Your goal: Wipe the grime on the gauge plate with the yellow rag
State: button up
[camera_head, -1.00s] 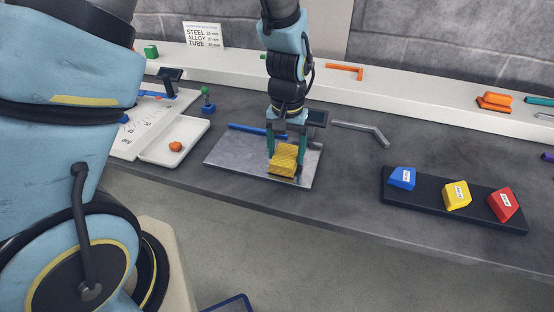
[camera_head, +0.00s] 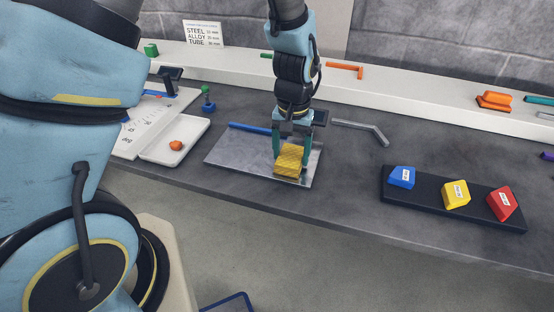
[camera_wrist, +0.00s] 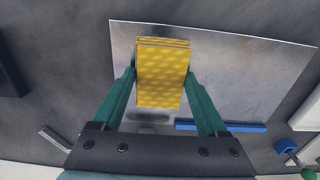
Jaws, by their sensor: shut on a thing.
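The yellow rag (camera_head: 288,160), a folded block, is between the teal fingers of my gripper (camera_head: 291,150). In the wrist view my gripper (camera_wrist: 160,88) is shut on the rag (camera_wrist: 161,75), one finger on each side. The rag is over the right part of the shiny metal gauge plate (camera_head: 238,157), low on or just above it; I cannot tell whether it touches. The plate (camera_wrist: 235,80) looks mostly clean in the wrist view. A dark patch (camera_wrist: 148,117) lies beside the rag there, and I cannot tell grime from shadow. The rag hides the plate beneath it.
A blue bar (camera_head: 256,130) lies along the plate's back edge. A grey bent rod (camera_head: 365,130) is behind right. A white tray (camera_head: 158,153) with an orange lump stands at left. A dark rack (camera_head: 430,205) with blue, yellow and red blocks is at right. Bench between plate and rack is clear.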

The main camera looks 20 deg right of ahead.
aim_at(254, 156)
jog(key=shift+w+a+f, duration=0.15)
jog(key=shift+w+a, duration=2.1)
jog(key=shift+a, duration=0.25)
jog(key=shift+w+a, duration=1)
jog(key=shift+a, duration=0.15)
jog(key=shift+s+d+r+p, duration=0.15)
jog(key=shift+s+d+p, duration=0.05)
jog(key=shift+s+d, duration=0.5)
jog(key=shift+s+d+r+p, duration=0.1)
jog(key=shift+s+d+p, duration=0.05)
jog(key=shift+s+d, duration=0.5)
jog(key=shift+s+d+f, duration=0.1)
jog(key=shift+s+d, duration=0.75)
jog(key=shift+d, duration=0.2)
jog(key=shift+s+d+f, duration=0.1)
jog(key=shift+s+d, duration=0.75)
jog(key=shift+d, duration=0.15)
jog(key=shift+s+d+r+p, duration=0.15)
jog(key=shift+s+d+p, duration=0.2)
jog(key=shift+s+d, duration=0.05)
jog(key=shift+r, duration=0.1)
